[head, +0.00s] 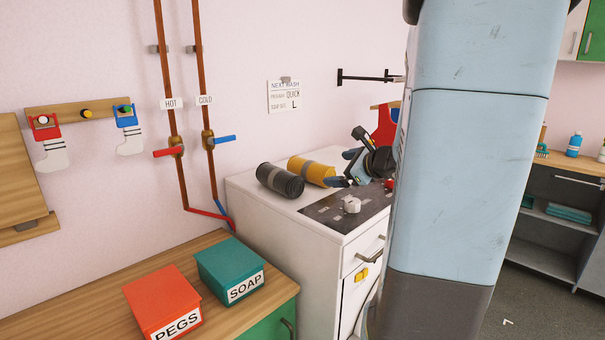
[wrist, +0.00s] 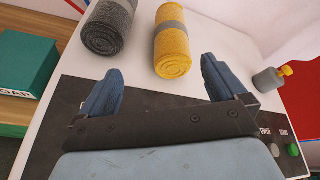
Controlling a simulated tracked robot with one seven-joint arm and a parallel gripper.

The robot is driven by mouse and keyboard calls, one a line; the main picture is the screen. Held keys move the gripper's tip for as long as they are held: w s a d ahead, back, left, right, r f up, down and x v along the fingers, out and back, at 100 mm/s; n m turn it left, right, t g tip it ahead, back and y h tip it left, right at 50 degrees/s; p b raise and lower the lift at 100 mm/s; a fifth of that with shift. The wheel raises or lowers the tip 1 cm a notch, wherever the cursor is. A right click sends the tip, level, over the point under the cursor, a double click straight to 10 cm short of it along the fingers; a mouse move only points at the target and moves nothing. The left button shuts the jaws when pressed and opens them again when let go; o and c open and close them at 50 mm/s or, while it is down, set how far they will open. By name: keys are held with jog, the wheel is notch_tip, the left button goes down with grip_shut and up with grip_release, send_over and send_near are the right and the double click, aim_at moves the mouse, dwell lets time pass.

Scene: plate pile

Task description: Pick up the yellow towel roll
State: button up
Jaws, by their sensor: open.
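The yellow towel roll (head: 312,171) lies on its side on top of the white washing machine, with a grey band around it. In the wrist view the yellow towel roll (wrist: 172,52) is ahead of my gripper (wrist: 160,82), between the lines of the two fingers but nearer the right one. My gripper (head: 341,168) is open and empty, and its fingers are spread short of the roll. In the head view it is at the roll's right end, partly hidden by my own arm.
A dark grey towel roll (head: 280,180) lies close left of the yellow one; it also shows in the wrist view (wrist: 106,28). A teal SOAP box (head: 229,270) and red PEGS box (head: 162,301) sit on the wooden counter.

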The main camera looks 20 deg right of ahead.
aim_at(317, 170)
jog(key=shift+w+d+f+m+h, duration=0.15)
jog(key=shift+d+m+h, duration=0.15)
jog(key=shift+d+m, duration=0.3)
jog(key=shift+w+d+f, duration=0.1)
jog(key=shift+w+d, duration=0.1)
jog(key=shift+d, duration=0.1)
jog(key=x, duration=1.3)
jog(key=shift+w, duration=0.25)
jog(key=shift+c, duration=0.3)
jog(key=c, duration=1.1)
